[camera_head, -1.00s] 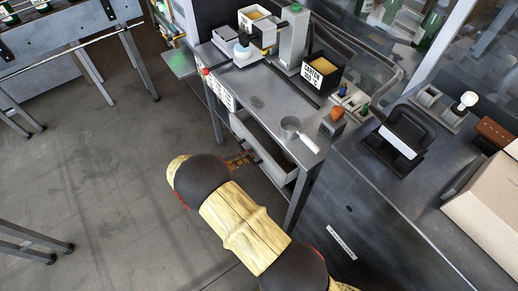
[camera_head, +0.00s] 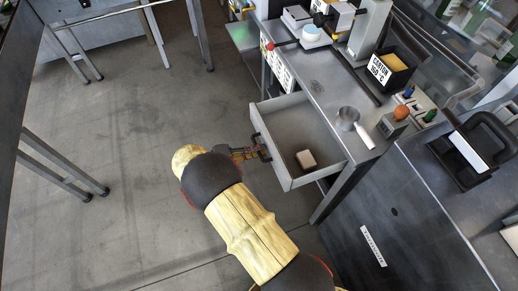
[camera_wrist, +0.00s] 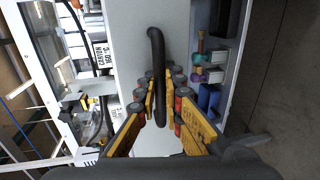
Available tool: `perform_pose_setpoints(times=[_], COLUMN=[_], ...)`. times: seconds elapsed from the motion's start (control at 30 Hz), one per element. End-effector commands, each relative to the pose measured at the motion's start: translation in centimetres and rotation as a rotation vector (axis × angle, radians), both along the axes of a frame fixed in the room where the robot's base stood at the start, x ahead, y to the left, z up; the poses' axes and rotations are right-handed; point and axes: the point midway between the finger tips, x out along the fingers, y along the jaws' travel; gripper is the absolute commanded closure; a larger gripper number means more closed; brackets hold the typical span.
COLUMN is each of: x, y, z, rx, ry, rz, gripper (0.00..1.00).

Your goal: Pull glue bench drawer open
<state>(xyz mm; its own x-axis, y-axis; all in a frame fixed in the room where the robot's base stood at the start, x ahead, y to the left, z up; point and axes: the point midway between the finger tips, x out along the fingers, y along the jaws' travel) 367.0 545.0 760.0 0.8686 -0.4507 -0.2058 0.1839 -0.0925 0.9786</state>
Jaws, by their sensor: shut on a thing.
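The glue bench drawer (camera_head: 300,128) stands pulled out from under the grey bench top (camera_head: 322,92). Its inside is in view, with a small pinkish-beige block (camera_head: 306,158) lying on its floor. My gripper (camera_head: 257,153) is at the drawer's outer front, shut on the dark bar handle (camera_head: 264,146). In the wrist view the black handle (camera_wrist: 157,50) runs between the yellow fingers of my gripper (camera_wrist: 160,92), against the pale drawer front (camera_wrist: 132,25). The arm hides part of the floor below the drawer.
A dark cabinet (camera_head: 400,220) is at right. The floor (camera_head: 130,150) left of the drawer is clear.

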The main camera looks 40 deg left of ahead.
Motion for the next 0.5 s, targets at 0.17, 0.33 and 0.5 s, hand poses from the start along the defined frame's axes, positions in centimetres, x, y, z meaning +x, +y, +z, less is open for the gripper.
perform_pose_setpoints(times=[0.17, 0.33, 0.5], x=[0.0, 0.0, 0.01], y=[-0.01, -0.01, -0.01], z=[-0.09, -0.08, -0.04], rx=[0.0, 0.0, -0.001], ry=[0.001, 0.001, 0.0], rz=[0.0, 0.0, 0.0], gripper=[1.0, 0.87, 0.84])
